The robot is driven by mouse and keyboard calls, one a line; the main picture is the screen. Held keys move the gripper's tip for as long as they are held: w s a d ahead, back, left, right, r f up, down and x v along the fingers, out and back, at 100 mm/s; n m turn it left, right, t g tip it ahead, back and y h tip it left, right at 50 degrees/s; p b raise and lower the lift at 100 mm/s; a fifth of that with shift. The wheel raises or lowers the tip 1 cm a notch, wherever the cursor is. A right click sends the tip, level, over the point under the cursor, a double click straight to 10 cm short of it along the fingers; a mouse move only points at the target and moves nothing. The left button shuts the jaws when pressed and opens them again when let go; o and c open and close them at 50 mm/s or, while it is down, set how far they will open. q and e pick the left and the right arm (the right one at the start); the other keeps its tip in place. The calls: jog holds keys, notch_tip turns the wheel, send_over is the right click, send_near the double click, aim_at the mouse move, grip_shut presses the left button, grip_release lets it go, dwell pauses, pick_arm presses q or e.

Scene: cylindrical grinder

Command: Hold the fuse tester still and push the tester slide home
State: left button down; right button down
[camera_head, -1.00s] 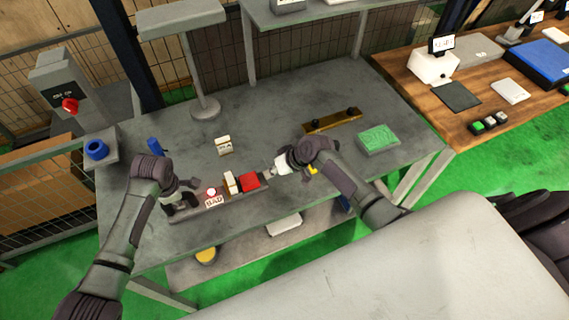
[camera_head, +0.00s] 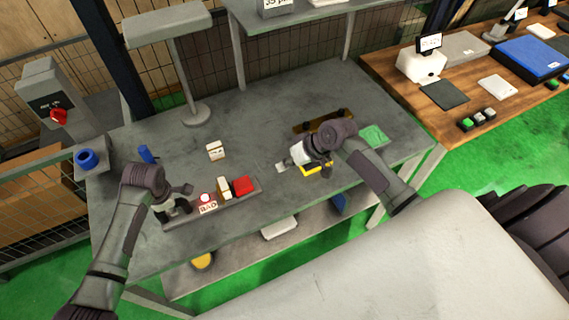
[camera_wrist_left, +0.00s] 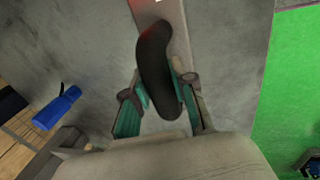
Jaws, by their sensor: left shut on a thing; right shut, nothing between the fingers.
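The fuse tester (camera_head: 254,190) is a long, narrow grey base on the workbench, with a round red-and-white lamp and a "BAD" label (camera_head: 208,208). The red tester slide (camera_head: 242,186) sits near its right end, close to an upright cream block (camera_head: 224,188); I cannot tell whether they touch. My left gripper (camera_head: 172,208) is shut on the tester's dark curved handle at the left end. That handle (camera_wrist_left: 155,60) stands between the fingers in the left wrist view. My right gripper (camera_head: 282,167) is shut and empty above the bench, right of the slide and apart from it.
A small cream labelled block (camera_head: 215,151) stands behind the tester. A lamp post (camera_head: 195,112), a brass-coloured bar (camera_head: 312,122) and a green tray (camera_head: 374,134) are further back or right. A yellow thing (camera_head: 318,170) shows under my right gripper.

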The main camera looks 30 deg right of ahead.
pick_arm(q)
jog(key=c, duration=0.9)
grip_release()
jog(key=r, duration=0.4)
jog(key=s+r, duration=0.1)
jog(key=r, duration=0.3)
jog(key=s+r, duration=0.1)
jog(key=r, duration=0.2)
jog(key=shift+s+r, duration=0.15)
jog(key=shift+r, duration=0.25)
